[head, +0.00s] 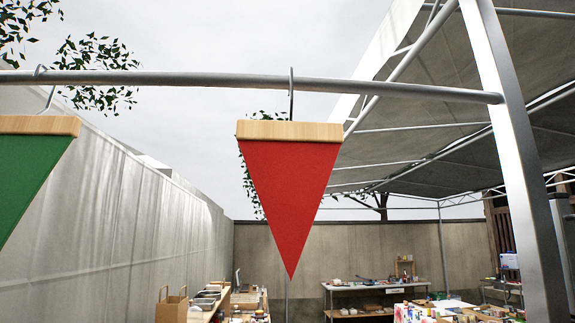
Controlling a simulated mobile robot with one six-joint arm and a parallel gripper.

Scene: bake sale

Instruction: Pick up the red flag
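The red flag (289,190) is a downward-pointing triangle in the middle of the head view. Its top edge is a pale wooden bar (289,131). A metal hook (291,95) rises from the bar and hangs over a horizontal grey pole (200,80). The flag hangs straight and free below the pole. My gripper is not in view.
A green flag (28,180) hangs from the same pole at the left, cut off by the frame. A metal post (515,160) stands at the right, under a canopy frame. Tables with goods (360,287) stand low in the background. Space around the red flag is clear.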

